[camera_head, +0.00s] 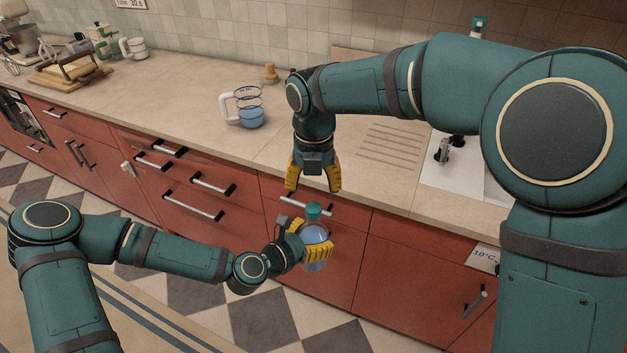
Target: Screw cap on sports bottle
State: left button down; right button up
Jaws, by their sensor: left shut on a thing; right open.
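The sports bottle (317,236) is a clear, bluish bottle held upright in front of the red cabinets. My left gripper (318,250) is shut on it, with its yellow fingers around the body. A teal cap (314,211) sits at the top of the bottle; how tightly it is seated cannot be told. My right gripper (313,184) is open and empty, pointing down just above the cap, with its yellow fingers spread apart. The lower part of the bottle is partly hidden by the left gripper's fingers.
A jug with a white handle and blue liquid (250,110) stands on the counter (190,90) left of my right arm. A sink (455,180) is at the right. The cabinet fronts (370,260) with bar handles are close behind the bottle. A mixer and rack stand far left.

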aim_at(313, 207)
jog(key=shift+f, duration=4)
grip_shut()
